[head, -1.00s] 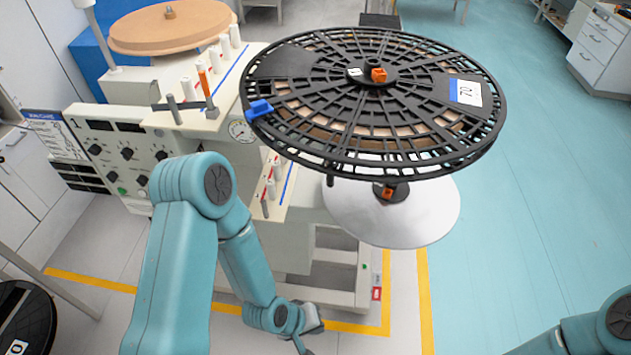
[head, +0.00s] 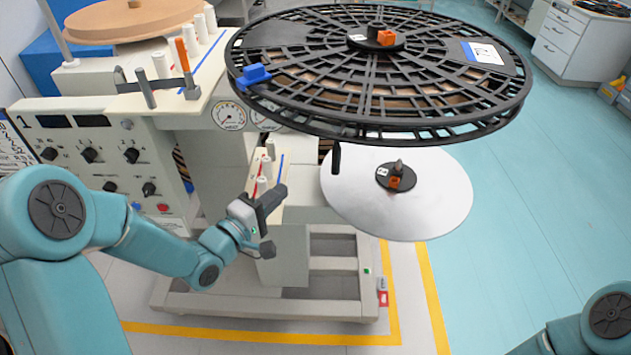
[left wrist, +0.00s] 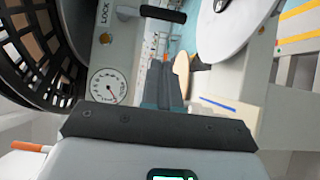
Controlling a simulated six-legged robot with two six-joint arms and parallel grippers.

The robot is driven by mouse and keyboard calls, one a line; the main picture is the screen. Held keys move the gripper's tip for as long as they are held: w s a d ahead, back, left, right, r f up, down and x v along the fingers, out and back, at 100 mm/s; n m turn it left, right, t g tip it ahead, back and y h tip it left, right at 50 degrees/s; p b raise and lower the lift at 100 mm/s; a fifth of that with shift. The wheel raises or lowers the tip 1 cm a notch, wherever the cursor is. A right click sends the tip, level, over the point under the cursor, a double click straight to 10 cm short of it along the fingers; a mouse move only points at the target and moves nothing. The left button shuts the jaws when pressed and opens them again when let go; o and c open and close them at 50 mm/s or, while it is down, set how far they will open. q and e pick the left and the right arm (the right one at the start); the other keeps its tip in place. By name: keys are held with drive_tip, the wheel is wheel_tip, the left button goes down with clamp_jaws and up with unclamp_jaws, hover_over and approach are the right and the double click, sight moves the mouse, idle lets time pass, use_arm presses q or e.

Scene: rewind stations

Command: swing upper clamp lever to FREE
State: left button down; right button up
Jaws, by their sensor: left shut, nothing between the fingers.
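A lever with a black grip (left wrist: 163,14) and pale shaft stands out from the machine front at the top of the left wrist view. The word LOCK (left wrist: 104,14) is printed beside it; FREE cannot be read. In the head view a black grip (head: 337,157) shows just under the upper reel (head: 300,95), seemingly the same lever. My left gripper (head: 276,194) is shut and empty, below and left of that grip and apart from it. Its closed fingers also show in the left wrist view (left wrist: 161,70). My right gripper is out of view; only its arm shows at lower right.
The wide black slotted reel overhangs the space above my left gripper. A pale disc (head: 440,205) with a black hub sits lower right. White rollers (head: 265,166) stand close to my left gripper. A gauge (head: 228,116) is on the machine front. Open floor lies right.

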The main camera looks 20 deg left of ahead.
use_arm(q)
drive_tip(key=shift+a+f+y, duration=0.25)
drive_tip(key=shift+f+y, duration=0.05)
drive_tip(key=shift+f, duration=0.05)
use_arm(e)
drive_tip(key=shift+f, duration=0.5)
use_arm(q)
drive_tip(key=p, duration=0.2)
approach(336, 160)
drive_tip(key=w+a+f, duration=0.2)
drive_tip(key=w+a, duration=0.1)
drive_tip(key=w, duration=0.2)
drive_tip(key=w+d, duration=0.2)
drive_tip(key=d, duration=0.1)
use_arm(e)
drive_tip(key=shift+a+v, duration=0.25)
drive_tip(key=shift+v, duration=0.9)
